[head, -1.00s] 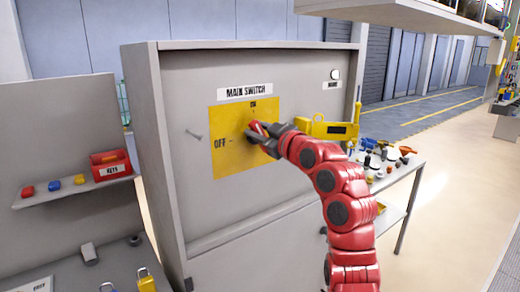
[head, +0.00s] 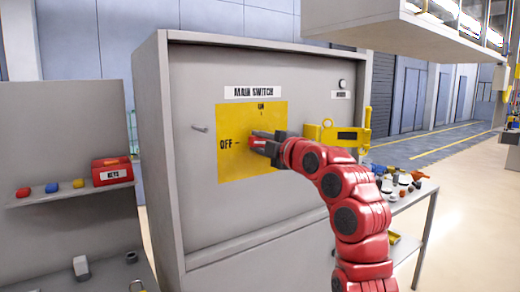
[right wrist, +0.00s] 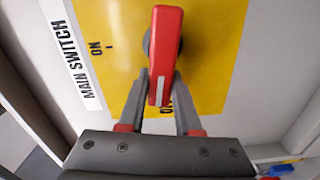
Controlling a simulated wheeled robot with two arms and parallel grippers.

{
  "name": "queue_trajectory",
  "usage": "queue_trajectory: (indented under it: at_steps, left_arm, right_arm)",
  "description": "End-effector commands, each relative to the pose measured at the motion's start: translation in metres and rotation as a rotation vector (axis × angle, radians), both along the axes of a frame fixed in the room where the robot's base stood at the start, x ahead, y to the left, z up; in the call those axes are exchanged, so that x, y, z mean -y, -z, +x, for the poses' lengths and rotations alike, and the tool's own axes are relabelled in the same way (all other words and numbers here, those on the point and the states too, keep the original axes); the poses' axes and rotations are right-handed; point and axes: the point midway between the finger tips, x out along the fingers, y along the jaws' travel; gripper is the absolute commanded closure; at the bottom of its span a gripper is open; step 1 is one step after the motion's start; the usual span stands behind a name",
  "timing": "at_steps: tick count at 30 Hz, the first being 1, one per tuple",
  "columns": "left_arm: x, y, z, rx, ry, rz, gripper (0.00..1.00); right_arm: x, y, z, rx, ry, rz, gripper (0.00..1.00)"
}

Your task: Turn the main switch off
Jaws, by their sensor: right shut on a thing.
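The main switch is a red handle (head: 261,141) on a yellow plate (head: 232,171) on the grey cabinet. The plate has ON at the top and OFF at the left. My right gripper (head: 258,142) is shut on the red handle. In the right wrist view the handle (right wrist: 166,45) lies between the two fingers (right wrist: 161,82), and its white-striped end lies over the OFF lettering, partly hiding it. The handle looks about level in the head view, in line with OFF. My left gripper is not in view.
The grey cabinet (head: 186,80) has a raised frame around its recessed panel. A yellow lockout piece (head: 328,134) is at its right edge, by a table of small tools (head: 400,183). At left, a shelf (head: 70,192) holds a red KEYS box (head: 111,172) and small coloured pieces.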

Motion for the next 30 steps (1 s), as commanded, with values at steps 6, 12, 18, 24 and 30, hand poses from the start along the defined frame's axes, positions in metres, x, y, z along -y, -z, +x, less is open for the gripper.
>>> queue_trajectory:
  at_steps: [6,12,18,24,30]
  left_arm:
    - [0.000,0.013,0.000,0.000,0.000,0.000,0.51]
    - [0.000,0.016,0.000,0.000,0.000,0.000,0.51]
    - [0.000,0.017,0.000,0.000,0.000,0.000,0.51]
    - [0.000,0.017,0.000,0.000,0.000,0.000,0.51]
    - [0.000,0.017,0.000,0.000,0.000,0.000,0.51]
  right_arm:
    - [-0.001,0.008,0.000,0.059,-0.003,-0.089,1.00]
    - [-0.001,0.009,0.000,0.088,-0.002,-0.131,1.00]
    - [-0.001,0.010,0.001,0.096,-0.003,-0.144,1.00]
    - [-0.001,0.010,0.001,0.097,-0.003,-0.145,1.00]
    - [-0.001,0.010,0.000,0.097,-0.003,-0.145,0.51]
